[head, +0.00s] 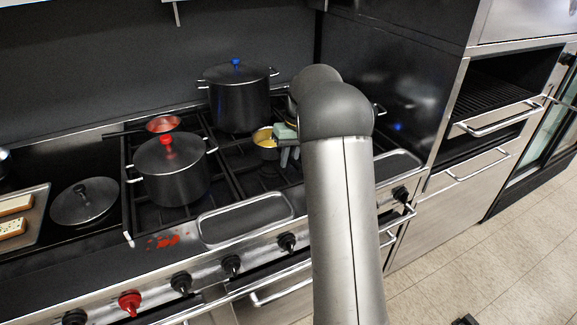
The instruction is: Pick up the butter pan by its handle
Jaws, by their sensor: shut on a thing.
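The butter pan (265,143) is a small pan with yellow contents. It is at the back middle of the stove, right of the black pot with the red knob and in front of the tall pot. My gripper (286,153) is at the pan's right side, where the handle would be. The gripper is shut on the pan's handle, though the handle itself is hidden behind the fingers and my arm. The pan looks level; I cannot tell if it touches the grate.
A tall black pot (239,105) with a blue knob stands close behind the pan. A black pot (174,178) with a red knob stands to the left. A small red-filled pan (163,124) is behind it. A shallow tray (245,219) lies in front, beside red spills (165,241).

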